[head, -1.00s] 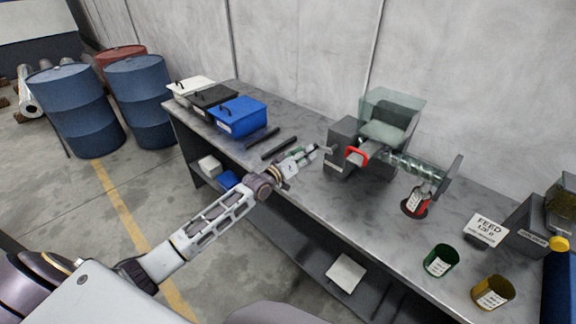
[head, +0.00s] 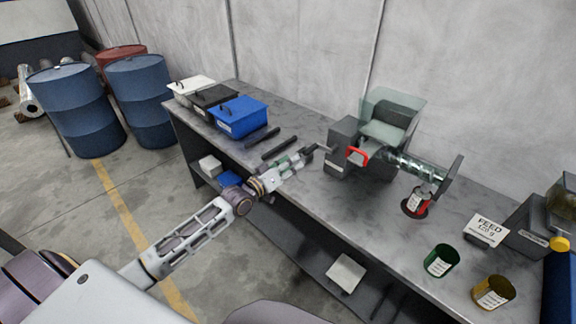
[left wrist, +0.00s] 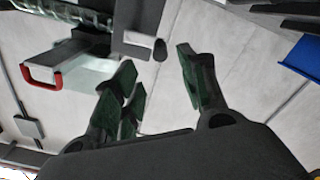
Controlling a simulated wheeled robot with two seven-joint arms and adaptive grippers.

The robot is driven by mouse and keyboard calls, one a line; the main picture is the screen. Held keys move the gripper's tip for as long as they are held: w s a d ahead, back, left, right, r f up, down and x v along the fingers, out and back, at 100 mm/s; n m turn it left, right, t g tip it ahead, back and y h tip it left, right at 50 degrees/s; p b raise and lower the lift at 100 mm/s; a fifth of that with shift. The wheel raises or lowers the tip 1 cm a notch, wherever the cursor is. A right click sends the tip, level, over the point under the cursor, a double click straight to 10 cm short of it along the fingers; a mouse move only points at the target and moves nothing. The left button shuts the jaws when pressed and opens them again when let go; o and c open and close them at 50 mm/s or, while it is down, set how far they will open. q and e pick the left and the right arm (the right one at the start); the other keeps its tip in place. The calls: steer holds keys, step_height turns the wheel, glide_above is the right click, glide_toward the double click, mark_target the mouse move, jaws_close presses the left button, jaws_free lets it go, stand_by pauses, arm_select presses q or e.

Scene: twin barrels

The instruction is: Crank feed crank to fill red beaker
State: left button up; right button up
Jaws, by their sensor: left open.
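The feeder machine (head: 343,147) stands on the bench with a clear hopper, a clear auger tube and a red handle (head: 357,153). Its feed crank (head: 322,147) is on the left side, and its dark knob shows in the left wrist view (left wrist: 160,49). The red beaker (head: 417,202) stands under the tube's outlet; how full it is cannot be told. My left gripper (head: 306,154) is open beside the crank. In the left wrist view its fingers (left wrist: 158,66) are spread, with the knob between their tips in the picture; contact cannot be told. My right gripper is out of view.
A green beaker (head: 440,261) and a yellow beaker (head: 493,292) stand at the bench's front right, near a FEED sign (head: 487,229). Black bars (head: 279,148) and lidded bins, including a blue one (head: 238,117), are left of the gripper. Blue barrels (head: 78,108) stand on the floor.

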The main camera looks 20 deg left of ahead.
arm_select(q)
steer(key=shift+s+a, duration=0.1)
steer(key=shift+s, duration=0.25)
